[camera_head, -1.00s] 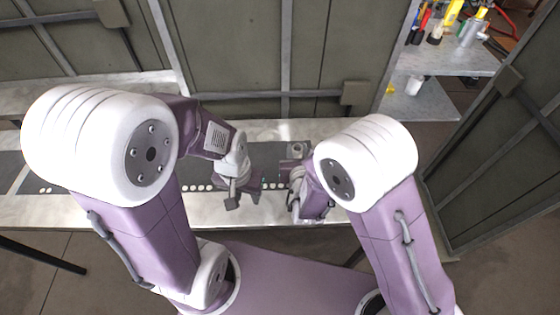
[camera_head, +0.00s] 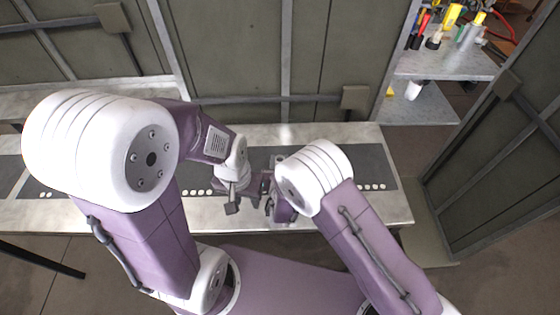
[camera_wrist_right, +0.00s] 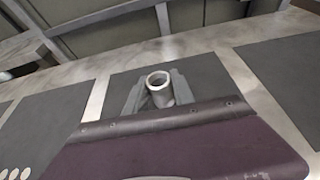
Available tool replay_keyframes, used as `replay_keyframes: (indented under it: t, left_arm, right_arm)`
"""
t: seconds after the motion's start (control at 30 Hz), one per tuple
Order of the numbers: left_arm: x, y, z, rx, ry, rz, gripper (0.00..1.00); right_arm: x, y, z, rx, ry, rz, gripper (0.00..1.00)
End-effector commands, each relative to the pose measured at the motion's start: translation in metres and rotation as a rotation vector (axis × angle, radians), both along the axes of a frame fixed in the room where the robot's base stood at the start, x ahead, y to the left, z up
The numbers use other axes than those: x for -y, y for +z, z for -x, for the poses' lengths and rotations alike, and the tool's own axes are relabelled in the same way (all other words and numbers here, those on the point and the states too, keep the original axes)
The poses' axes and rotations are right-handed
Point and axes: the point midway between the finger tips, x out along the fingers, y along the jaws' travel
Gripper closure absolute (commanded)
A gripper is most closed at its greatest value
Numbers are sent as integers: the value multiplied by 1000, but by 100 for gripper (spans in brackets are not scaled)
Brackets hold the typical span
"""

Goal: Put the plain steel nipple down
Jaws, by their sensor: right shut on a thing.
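The plain steel nipple (camera_wrist_right: 158,84) is a short, light grey tube with its open round end facing the camera in the right wrist view. My right gripper (camera_wrist_right: 159,97) is shut on it, with a grey finger on each side. A dark grey mat lies behind or under it; whether the nipple touches the mat I cannot tell. In the head view my right gripper (camera_head: 268,188) is largely hidden by its own wrist, and I cannot make out the nipple there. My left gripper (camera_head: 234,201) is over the bench close by on the left; its finger opening is unclear.
The pale bench (camera_head: 398,205) carries dark mats (camera_head: 372,165) with rows of white dots along their front edges. Bare bench and mat are free at the right. Grey panels stand behind. A shelf (camera_head: 445,65) with tools is at the back right.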

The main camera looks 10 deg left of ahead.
Motion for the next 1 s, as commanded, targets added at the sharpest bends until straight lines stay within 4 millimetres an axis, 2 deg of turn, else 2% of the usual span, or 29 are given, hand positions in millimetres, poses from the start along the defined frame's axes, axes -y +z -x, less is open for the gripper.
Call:
replay_keyframes:
  t: [0.1, 0.13, 0.2, 0.47, 0.57, 0.8, 1.0]
  left_arm:
    - [0, -5, 0, 0, 0, 0, 64]
    - [0, -4, 0, 0, 0, 0, 64]
    - [0, -4, 0, 0, 0, 0, 64]
    - [0, -3, 0, 0, 0, 0, 64]
    - [0, 4, 0, 0, 0, 0, 64]
    - [0, -2, 0, 0, 0, 0, 64]
    - [0, -2, 0, 0, 0, 0, 64]
  right_arm:
    - [0, -5, 0, 0, 0, 0, 100]
    - [0, -4, 0, 0, 0, 0, 65]
    - [0, -3, 0, 0, 0, 0, 48]
    - [0, -3, 0, -1, 0, 1, 48]
    - [0, 4, 1, -1, 1, 1, 48]
    - [12, 20, 46, -1, 4, 2, 48]
    - [19, 28, 66, 0, 2, 1, 48]
